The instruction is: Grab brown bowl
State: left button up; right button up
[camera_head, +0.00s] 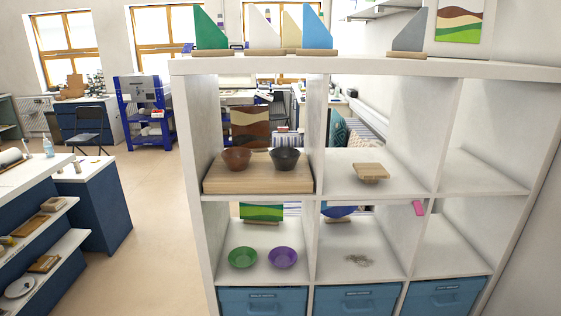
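The brown bowl (237,159) stands upright on the left of a wooden block (258,182) in the upper left compartment of a white shelf unit (190,130). A black bowl (285,158) stands to its right on the same block. Neither of my grippers shows in the head view, so their position and state cannot be seen.
Below, a green bowl (242,258) and a purple bowl (283,257) share a compartment. A small wooden piece (370,172) sits in the upper middle compartment. A low blue cabinet (92,213) is at left, with open floor (158,215) between.

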aim_at(236, 159)
jog(key=i+j+z, duration=0.1)
jog(key=j+z, duration=0.15)
jog(key=z, duration=0.2)
jog(key=j+z, duration=0.25)
jog(key=z, duration=0.2)
jog(key=j+z, duration=0.35)
jog(key=j, duration=0.65)
